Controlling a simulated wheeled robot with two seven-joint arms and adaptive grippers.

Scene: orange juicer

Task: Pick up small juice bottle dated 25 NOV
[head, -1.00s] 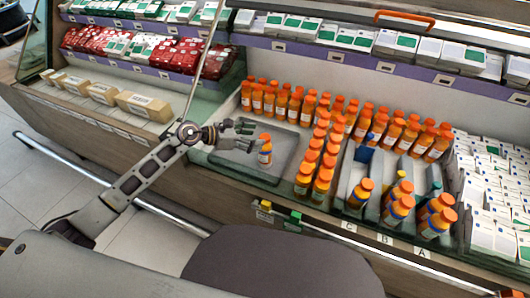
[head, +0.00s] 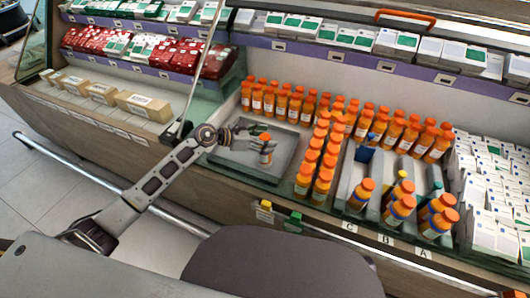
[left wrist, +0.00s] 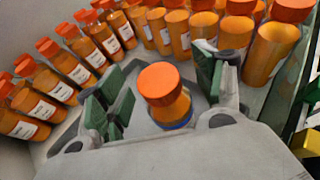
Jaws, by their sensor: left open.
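A small orange juice bottle (head: 266,148) with an orange cap stands alone on the grey tray (head: 284,154). Its label date cannot be read. My left gripper (head: 257,143) is at this bottle, with its fingers on either side. In the left wrist view the bottle (left wrist: 165,97) stands upright between the two green-padded fingers (left wrist: 163,100), which are open with gaps beside it. Part of the bottle is hidden by the gripper in the head view. My right gripper is not in view.
Rows of similar bottles stand behind (head: 282,103) and to the right (head: 318,160) of the tray. More bottles stand in grey lanes marked C, B, A (head: 385,238). White boxes (head: 490,195) fill the right side. The tray around the lone bottle is mostly clear.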

